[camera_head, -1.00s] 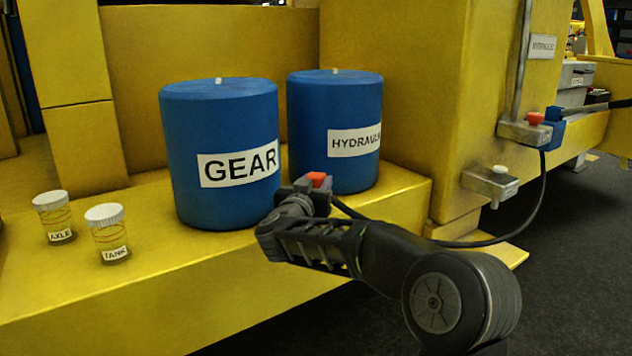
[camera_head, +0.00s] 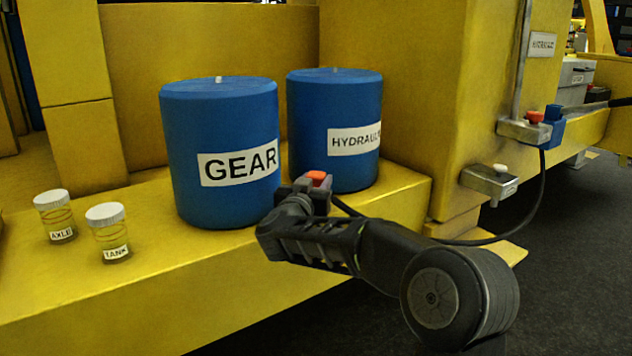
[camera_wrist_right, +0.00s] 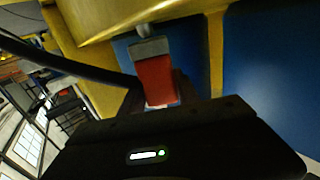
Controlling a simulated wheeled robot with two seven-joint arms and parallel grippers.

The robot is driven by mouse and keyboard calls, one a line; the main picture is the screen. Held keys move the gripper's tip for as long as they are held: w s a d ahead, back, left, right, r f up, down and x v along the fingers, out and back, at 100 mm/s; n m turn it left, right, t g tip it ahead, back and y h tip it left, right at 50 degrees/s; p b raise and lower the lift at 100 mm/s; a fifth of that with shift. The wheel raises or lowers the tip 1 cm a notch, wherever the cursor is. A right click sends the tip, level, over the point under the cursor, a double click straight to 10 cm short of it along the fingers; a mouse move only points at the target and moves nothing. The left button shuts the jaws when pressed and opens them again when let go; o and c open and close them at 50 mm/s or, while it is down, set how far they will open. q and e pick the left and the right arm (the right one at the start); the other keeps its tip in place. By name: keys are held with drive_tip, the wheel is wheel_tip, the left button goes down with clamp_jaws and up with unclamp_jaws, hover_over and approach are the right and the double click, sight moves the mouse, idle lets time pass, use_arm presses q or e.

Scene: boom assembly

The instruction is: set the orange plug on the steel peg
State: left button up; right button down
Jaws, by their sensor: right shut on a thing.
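My right gripper (camera_head: 300,190) is shut on the orange plug (camera_head: 317,178), in front of the gap between the two blue drums. In the right wrist view the plug (camera_wrist_right: 155,80) looks red, with a grey end (camera_wrist_right: 150,47) pointing away from the gripper. A pale stub (camera_head: 500,169) stands on a metal bracket (camera_head: 488,184) at the right; it may be the steel peg, but I cannot tell for sure. The plug is well left of it and apart from it. My left gripper is not in view.
The GEAR drum (camera_head: 220,140) and HYDRAULIC drum (camera_head: 350,110) stand close behind my gripper. Small jars (camera_head: 108,235) stand left on the yellow ledge (camera_head: 60,300). A black cable (camera_head: 535,200) loops right, below a blue block (camera_head: 552,125). A second orange-red cap (camera_head: 535,117) sits on the upper bracket.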

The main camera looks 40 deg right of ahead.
drive_tip(key=shift+f+b, duration=0.35)
drive_tip(key=shift+f, duration=0.4)
idle(0.7)
drive_tip(key=c, duration=0.8)
unclamp_jaws()
drive_tip(key=shift+f, duration=0.15)
drive_tip(key=shift+s+a, duration=0.1)
drive_tip(key=v, duration=0.7)
drive_tip(key=shift+s+a, duration=0.2)
drive_tip(key=shift+a, duration=0.05)
